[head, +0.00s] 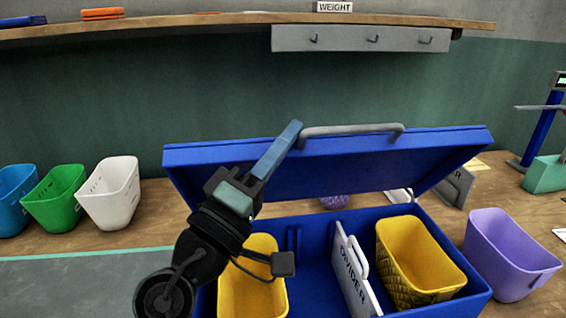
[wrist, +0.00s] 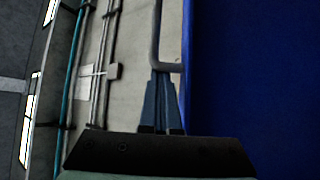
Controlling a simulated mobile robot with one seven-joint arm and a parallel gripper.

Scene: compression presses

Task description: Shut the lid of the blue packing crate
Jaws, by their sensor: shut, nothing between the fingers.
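The blue packing crate (head: 310,260) stands on the wooden bench with its lid (head: 340,165) raised and tilted open. A grey bar handle (head: 350,131) runs along the lid's upper edge. My gripper (head: 292,130) is shut and empty, its fingertips at the left end of that handle. In the wrist view the shut fingers (wrist: 162,100) point at the handle (wrist: 158,45), with the blue lid (wrist: 250,80) to the right. I cannot tell whether they touch. Inside the crate are two yellow bins (head: 415,255) and a white board marked DIVIDER (head: 352,265). My arm hides the crate's left front.
White (head: 110,195), green (head: 55,200) and blue (head: 15,200) bins stand at the left. A purple bin (head: 505,255) stands close to the crate's right. A shelf with a grey hook rail (head: 360,39) hangs above. A blue-posted device (head: 540,130) stands far right.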

